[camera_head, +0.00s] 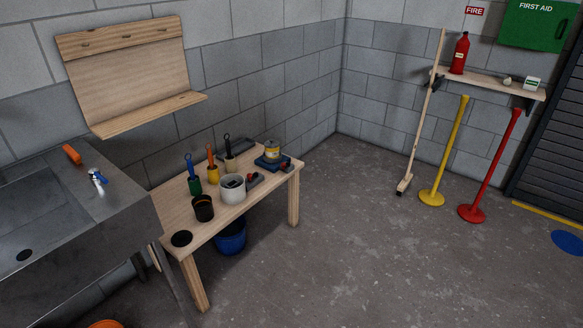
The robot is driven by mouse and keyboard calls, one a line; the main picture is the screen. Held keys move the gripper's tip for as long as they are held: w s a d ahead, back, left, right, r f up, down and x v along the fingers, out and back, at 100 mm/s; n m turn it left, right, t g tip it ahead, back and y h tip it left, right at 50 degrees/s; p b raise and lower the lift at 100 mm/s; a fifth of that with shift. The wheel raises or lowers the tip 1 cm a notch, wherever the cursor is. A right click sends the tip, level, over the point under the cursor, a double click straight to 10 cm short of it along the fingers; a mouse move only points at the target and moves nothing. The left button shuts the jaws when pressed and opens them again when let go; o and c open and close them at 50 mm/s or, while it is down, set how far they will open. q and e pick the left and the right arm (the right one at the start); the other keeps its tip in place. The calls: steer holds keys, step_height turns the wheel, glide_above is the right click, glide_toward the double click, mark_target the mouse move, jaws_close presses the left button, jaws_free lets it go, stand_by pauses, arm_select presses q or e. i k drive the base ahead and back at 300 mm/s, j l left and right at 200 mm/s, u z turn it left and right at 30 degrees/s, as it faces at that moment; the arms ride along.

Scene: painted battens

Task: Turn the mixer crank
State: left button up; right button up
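A wooden table (225,221) stands against the block wall in the head view. At its far right end is a low blue unit (263,163) with a yellow and grey can (272,150) on it. This looks like the mixer. A small red and dark part (286,168) at its right front may be the crank, but it is too small to tell its shape or angle. Neither of my grippers is in view.
A whitish pot (232,190), a black cup (203,209) and coloured pots with upright handles stand on the table. A blue bucket (230,238) is underneath. A metal sink (100,215) adjoins at left.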

mark_target(284, 165)
steer(key=i+l+u, duration=0.15)
steer(key=l, duration=0.2)
steer(key=i+l+u, duration=0.1)
steer(key=i+l, duration=0.7)
steer(key=i+z, duration=0.05)
